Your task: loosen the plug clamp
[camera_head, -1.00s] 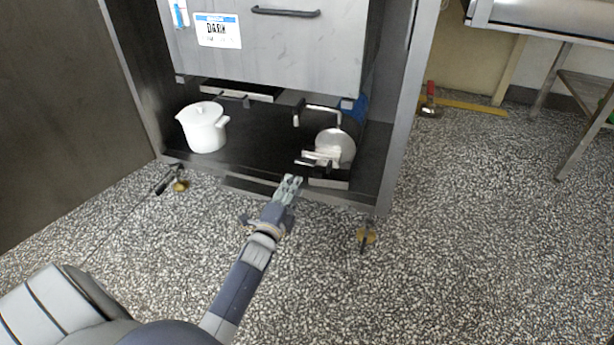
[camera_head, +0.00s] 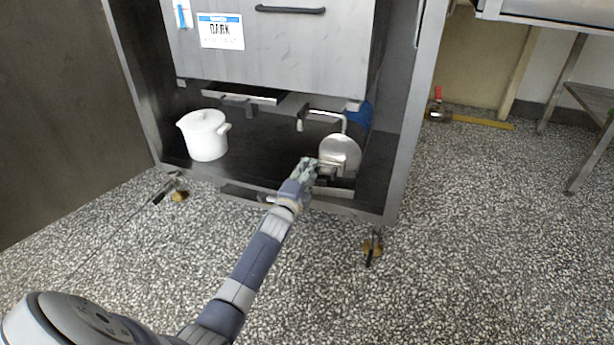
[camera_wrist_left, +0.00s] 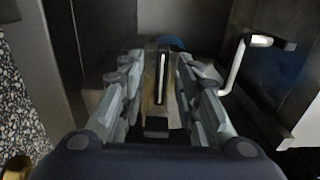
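The plug clamp is a small metal piece (camera_head: 329,171) in front of a round silver disc (camera_head: 340,151), low in the open cabinet; my gripper hides much of it in the head view. My left gripper (camera_head: 309,162) reaches in from the front at the clamp. In the left wrist view my left gripper (camera_wrist_left: 158,72) has its two fingers apart, one on each side of a narrow upright piece with a bright edge (camera_wrist_left: 162,78), which seems to be part of the clamp. I cannot tell whether the fingers touch it. My right gripper is not in view.
A white lidded pot (camera_head: 207,138) stands at the left of the cabinet floor. A grey box labelled DARK (camera_head: 280,50) hangs above. A bent white pipe (camera_wrist_left: 236,72) is right of the fingers. The cabinet's front rail (camera_head: 355,207) runs below my wrist.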

